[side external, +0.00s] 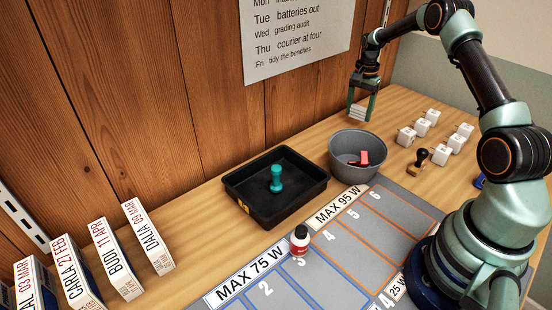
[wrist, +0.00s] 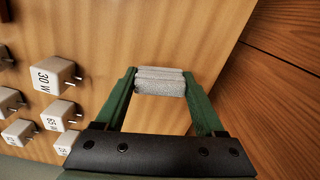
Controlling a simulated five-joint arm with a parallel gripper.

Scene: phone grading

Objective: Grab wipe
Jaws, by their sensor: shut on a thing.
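My gripper (side external: 361,106) is at the back right, raised above the table near the wooden wall. Its green fingers are shut on a small light grey, folded wipe (side external: 357,112). In the wrist view the wipe (wrist: 160,81) sits between the two fingertips (wrist: 159,82), with wood behind it. The wipe looks layered and textured, and it appears clear of the table.
White chargers (side external: 406,135) stand at the right, near a dark-handled stamp (side external: 419,158). A grey bowl (side external: 343,143) holds a red item (side external: 363,158). A black tray (side external: 246,204) holds a teal stamp (side external: 276,178). A small bottle (side external: 299,241) stands on the grey mat (side external: 345,247). Boxes (side external: 148,238) line the left.

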